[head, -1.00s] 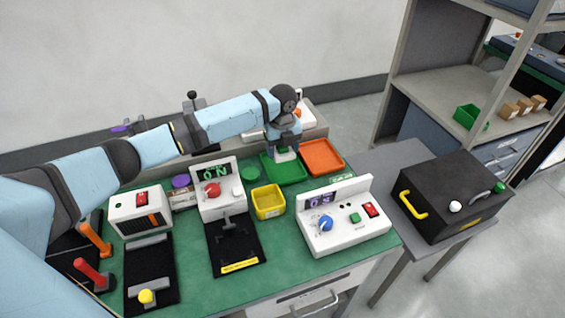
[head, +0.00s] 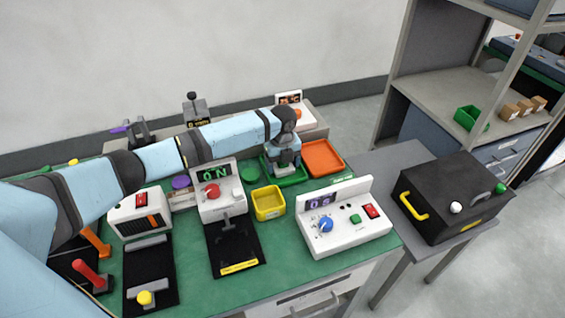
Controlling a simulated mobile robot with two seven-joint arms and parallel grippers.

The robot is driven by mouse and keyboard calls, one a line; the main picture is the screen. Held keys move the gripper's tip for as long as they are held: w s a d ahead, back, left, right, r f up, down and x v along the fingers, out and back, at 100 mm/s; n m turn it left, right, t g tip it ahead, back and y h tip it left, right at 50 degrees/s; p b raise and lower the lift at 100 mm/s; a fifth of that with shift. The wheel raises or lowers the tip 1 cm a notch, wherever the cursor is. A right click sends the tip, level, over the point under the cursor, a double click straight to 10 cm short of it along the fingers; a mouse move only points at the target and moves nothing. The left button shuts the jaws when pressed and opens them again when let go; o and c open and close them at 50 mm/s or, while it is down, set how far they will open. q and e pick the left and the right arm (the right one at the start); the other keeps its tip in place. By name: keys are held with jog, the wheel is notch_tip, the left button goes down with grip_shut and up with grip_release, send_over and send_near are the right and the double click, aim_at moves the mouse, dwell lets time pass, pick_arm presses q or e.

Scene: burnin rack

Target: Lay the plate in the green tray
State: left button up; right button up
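The green tray (head: 298,180) lies at the back of the green bench, left of the orange tray. My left gripper (head: 284,172) points down over the green tray, with its fingers low at the tray's inside. The hand and wrist cover much of the tray. Whether the fingers are open or shut is too small to tell. I cannot make out the plate for certain; it may be hidden at or under the fingers. My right gripper is not in view.
An orange tray (head: 322,157) sits close on the right and a yellow bin (head: 268,203) in front. A white instrument with a green display (head: 216,188) and one with a blue knob (head: 345,220) stand near. A black box (head: 453,195) is on the side table.

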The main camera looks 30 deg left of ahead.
pick_arm(q)
notch_tip(320, 180, up, 12)
jog(key=shift+r+p, duration=0.15)
jog(key=shift+p, duration=0.3)
dwell(0.6)
